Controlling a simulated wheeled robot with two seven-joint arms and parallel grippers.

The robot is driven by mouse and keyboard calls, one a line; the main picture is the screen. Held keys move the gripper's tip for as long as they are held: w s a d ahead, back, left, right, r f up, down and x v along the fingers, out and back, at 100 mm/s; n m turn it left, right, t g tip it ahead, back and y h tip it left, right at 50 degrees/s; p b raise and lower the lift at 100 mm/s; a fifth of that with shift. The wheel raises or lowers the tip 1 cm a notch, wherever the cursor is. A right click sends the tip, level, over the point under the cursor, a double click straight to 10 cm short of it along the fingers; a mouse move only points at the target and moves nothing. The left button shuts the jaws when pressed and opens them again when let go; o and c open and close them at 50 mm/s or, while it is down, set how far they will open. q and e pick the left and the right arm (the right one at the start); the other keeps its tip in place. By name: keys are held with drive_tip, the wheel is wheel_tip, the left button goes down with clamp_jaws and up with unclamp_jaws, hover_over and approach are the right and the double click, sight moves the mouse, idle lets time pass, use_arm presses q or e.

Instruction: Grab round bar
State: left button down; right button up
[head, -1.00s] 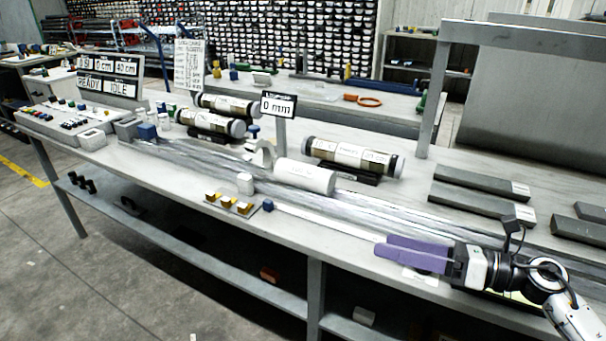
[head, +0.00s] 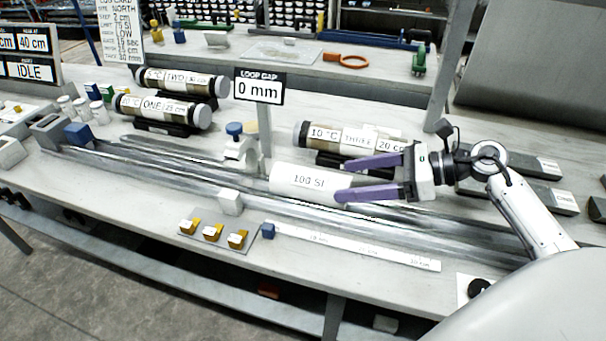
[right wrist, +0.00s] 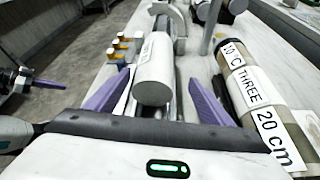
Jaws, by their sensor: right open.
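The round bar appears to be the white cylinder marked "100 SI" (head: 300,182), lying lengthwise on the clear-wrapped strip along the bench. My right gripper (head: 342,181) is open at the cylinder's right end. In the head view its two purple fingers point left, one beyond and one nearer me. In the right wrist view the cylinder (right wrist: 154,72) lies ahead, between the lines of the open fingers (right wrist: 160,78). I cannot tell whether either finger touches it. Dark parts with a bluish tip at the left edge of the right wrist view may be my left gripper (right wrist: 28,82).
The core tube marked THREE (head: 350,138) lies close beyond the right gripper. A "0 mm" sign (head: 258,88) stands behind the cylinder. A white clamp-like stand (head: 240,155) is at its left. Yellow blocks (head: 212,233) and a white scale strip (head: 350,245) lie nearer me.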

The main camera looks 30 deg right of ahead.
sight(323, 184)
drive_tip(key=shift+x, duration=1)
drive_tip(key=shift+w+a, duration=0.1)
drive_tip(key=shift+a, duration=0.2)
drive_tip(key=x, duration=0.2)
drive_tip(key=p+x, duration=0.1)
drive_tip(key=x, duration=0.1)
drive_tip(key=shift+a, duration=0.4)
drive_tip(key=shift+w+a+f+p, duration=0.1)
drive_tip(key=shift+w+a+p, duration=0.1)
drive_tip(key=shift+p, duration=0.1)
drive_tip(key=shift+f, duration=0.1)
drive_tip(key=c, duration=1.5)
use_arm(q)
drive_tip(key=shift+s+a+r, duration=0.3)
drive_tip(key=shift+s+r, duration=0.05)
drive_tip(key=shift+s, duration=0.05)
use_arm(e)
drive_tip(key=shift+c, duration=0.2)
